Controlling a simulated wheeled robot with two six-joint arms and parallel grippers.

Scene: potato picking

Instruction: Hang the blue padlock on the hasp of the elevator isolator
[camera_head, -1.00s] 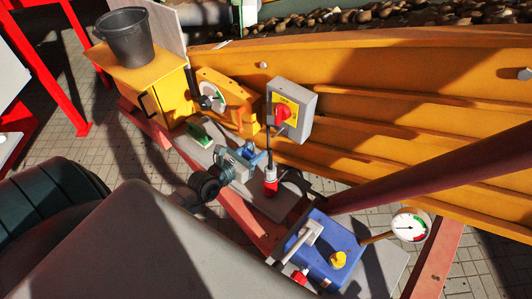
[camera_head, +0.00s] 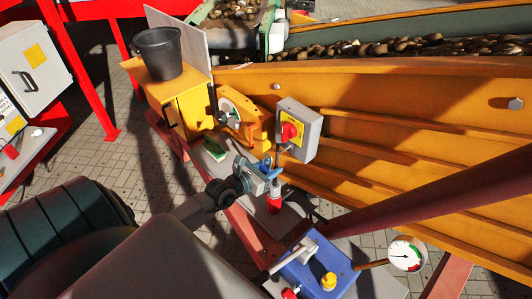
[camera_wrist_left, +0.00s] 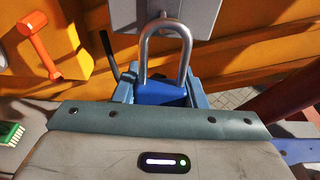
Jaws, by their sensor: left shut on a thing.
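The blue padlock (camera_head: 266,163) is held in my left gripper (camera_head: 268,172), in front of and below the elevator isolator. In the left wrist view, its blue body (camera_wrist_left: 160,93) sits between the fingers and its silver shackle (camera_wrist_left: 165,24) points up. The isolator (camera_head: 311,126) is a grey box with a red rotary knob on a yellow plate. Its lower part (camera_wrist_left: 190,14) shows just behind the shackle top in the left wrist view. The hasp is too small to make out. My right gripper is not in view.
A blue box (camera_head: 318,273) with a lever and a pressure gauge (camera_head: 406,256) stand at front right. A yellow cabinet (camera_head: 190,108) carries a black bucket (camera_head: 159,53). An orange wall (camera_head: 420,110) lies behind.

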